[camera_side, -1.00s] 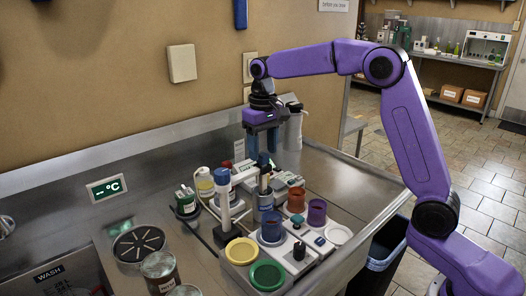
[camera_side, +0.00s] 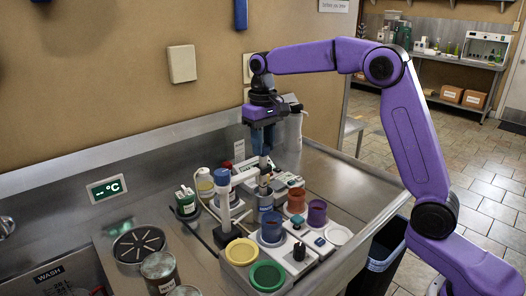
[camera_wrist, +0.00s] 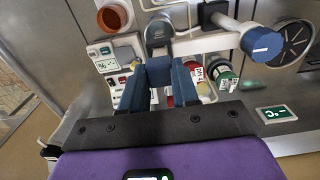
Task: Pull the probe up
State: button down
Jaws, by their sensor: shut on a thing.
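The probe shows in the side view as a pale grey shaft (camera_side: 263,163) hanging upright below my gripper (camera_side: 262,143). Its blue head is between my fingers, which are shut on it and cover most of it. In the wrist view a blue block shows between the fingertips of my gripper (camera_wrist: 166,72). The lower end of the shaft is by a grey holder (camera_side: 264,184) above the blue-rimmed bucket (camera_side: 271,232); I cannot tell whether its tip is clear of the holder.
A white post with a blue top (camera_side: 222,178) stands left of my gripper. Orange (camera_side: 296,200) and purple (camera_side: 317,211) cups stand to the right. Yellow (camera_side: 241,251) and green (camera_side: 267,275) lids are in front. The steel counter (camera_side: 350,180) is clear on the right.

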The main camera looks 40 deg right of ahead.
jog(key=shift+r, duration=1.75)
jog(key=c, duration=1)
grip_release()
jog(key=shift+o, duration=0.8)
notch_tip(320, 180, up, 8)
jog(key=shift+f, duration=0.25)
